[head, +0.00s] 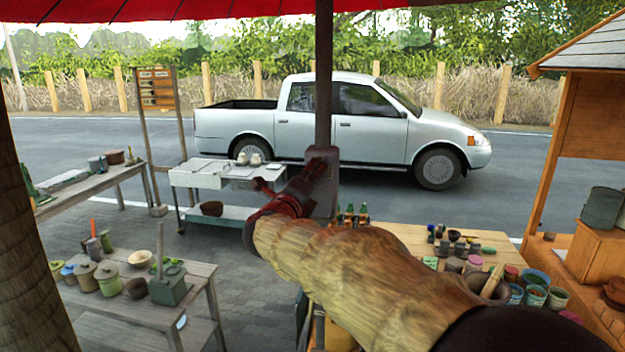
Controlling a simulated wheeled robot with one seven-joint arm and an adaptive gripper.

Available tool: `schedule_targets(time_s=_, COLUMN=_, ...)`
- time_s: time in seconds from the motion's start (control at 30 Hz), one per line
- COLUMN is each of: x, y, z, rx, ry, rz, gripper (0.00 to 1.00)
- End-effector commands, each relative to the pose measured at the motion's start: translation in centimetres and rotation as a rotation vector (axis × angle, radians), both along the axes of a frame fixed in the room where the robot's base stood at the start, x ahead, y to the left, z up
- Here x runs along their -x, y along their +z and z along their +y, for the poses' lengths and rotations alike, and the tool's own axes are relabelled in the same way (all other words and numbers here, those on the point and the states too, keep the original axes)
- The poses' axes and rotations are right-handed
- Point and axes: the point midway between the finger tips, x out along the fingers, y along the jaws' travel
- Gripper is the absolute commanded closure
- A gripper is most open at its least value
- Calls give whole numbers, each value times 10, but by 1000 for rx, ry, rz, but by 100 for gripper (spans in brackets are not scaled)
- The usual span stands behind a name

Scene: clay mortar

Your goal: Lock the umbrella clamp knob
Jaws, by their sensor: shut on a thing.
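The umbrella's dark pole (323,70) stands upright in the middle of the head view, under the red canopy (180,9). A grey-brown clamp block (325,205) is fixed around or against the pole. My gripper (314,170) reaches up from the lower right and its dark red fingers are at the front of the clamp. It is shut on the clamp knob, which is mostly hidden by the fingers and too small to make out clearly. The knob's turn angle cannot be told.
A wooden table (400,236) with pots and bottles stands behind my arm at right. A white cart (205,176) stands left of the clamp. A low table (110,305) with jars is at lower left. A silver pickup (340,125) is on the road behind.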

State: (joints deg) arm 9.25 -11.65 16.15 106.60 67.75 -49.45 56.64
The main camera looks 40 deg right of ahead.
Motion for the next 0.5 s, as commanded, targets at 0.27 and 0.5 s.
schedule_targets(time_s=0.27, x=0, y=-3, z=0, rx=176, ry=0, rz=199, gripper=95)
schedule_targets(time_s=0.5, x=1, y=-3, z=0, rx=328, ry=0, rz=369, gripper=95)
